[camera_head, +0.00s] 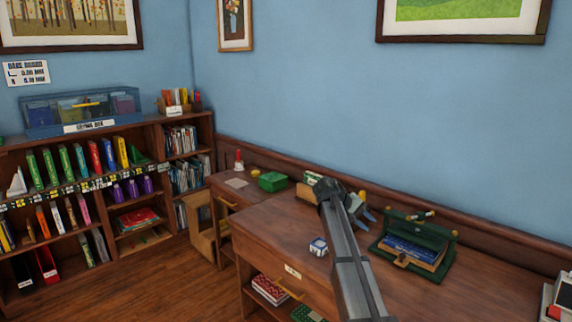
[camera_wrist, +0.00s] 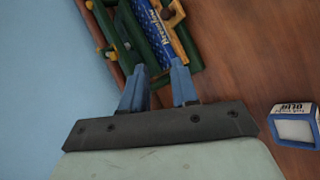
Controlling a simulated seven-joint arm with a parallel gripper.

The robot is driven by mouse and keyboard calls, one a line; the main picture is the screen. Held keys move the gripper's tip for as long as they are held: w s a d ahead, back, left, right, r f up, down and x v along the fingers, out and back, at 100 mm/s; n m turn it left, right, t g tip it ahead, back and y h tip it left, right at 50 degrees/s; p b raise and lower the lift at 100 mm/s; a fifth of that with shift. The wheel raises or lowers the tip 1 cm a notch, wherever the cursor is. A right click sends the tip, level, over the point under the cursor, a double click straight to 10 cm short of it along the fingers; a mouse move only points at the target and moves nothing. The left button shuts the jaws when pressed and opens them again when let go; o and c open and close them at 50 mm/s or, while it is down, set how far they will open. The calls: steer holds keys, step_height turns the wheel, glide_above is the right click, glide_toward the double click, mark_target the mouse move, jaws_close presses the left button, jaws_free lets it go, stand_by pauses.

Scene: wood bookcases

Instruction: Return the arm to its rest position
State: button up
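My arm (camera_head: 352,262) reaches up over the brown wooden desk from the lower middle of the head view. My gripper (camera_head: 368,206) is at its far end, beside the green holder. In the wrist view my gripper (camera_wrist: 158,66) shows two blue fingers standing apart, with nothing seen held between them. The green holder (camera_head: 446,238) with a blue book (camera_head: 412,248) is to the right of the gripper in the head view. In the wrist view the green holder (camera_wrist: 150,35) and blue book (camera_wrist: 160,25) lie beyond the fingertips.
A small blue-and-white box (camera_head: 318,246) stands on the desk (camera_head: 275,228) left of my arm; it also shows in the wrist view (camera_wrist: 295,127). A green box (camera_head: 272,181) sits farther back. A blue wall (camera_head: 330,100) is behind the desk. Bookcases (camera_head: 100,190) stand left.

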steer(key=s+a+n+t+h, duration=0.1)
steer(key=s+a+n+t, duration=0.25)
steer(key=a+n, duration=0.85)
steer(key=s+a+f+m, duration=0.2)
steer(key=s+a+f, duration=0.1)
steer(key=a+f, duration=0.45)
steer(key=s+d+f+m+g+y, duration=0.1)
steer(key=s+d+f+g, duration=0.15)
steer(key=s+f, duration=0.65)
steer(key=s+d+f+m+g+y, duration=0.1)
steer(key=s+d+f+m+y, duration=0.15)
steer(key=s+f, duration=0.75)
steer(key=s+d+f+g+y, duration=0.1)
steer(key=s+d+f+g, duration=0.2)
steer(key=f, duration=1.2)
steer(key=s+f+m+g+y, duration=0.1)
steer(key=s+f, duration=0.4)
steer(key=s, duration=0.6)
steer(key=s+f+m+g+y, duration=0.2)
steer(key=s+f+m, duration=0.3)
steer(key=s, duration=0.7)
steer(key=s+f+m+g+y, duration=0.1)
steer(key=s+f+m+y, duration=0.2)
steer(key=s, duration=0.8)
steer(key=shift+s+d+f+g, duration=0.3)
steer(key=shift+d+f, duration=0.15)
steer(key=shift+f, duration=0.5)
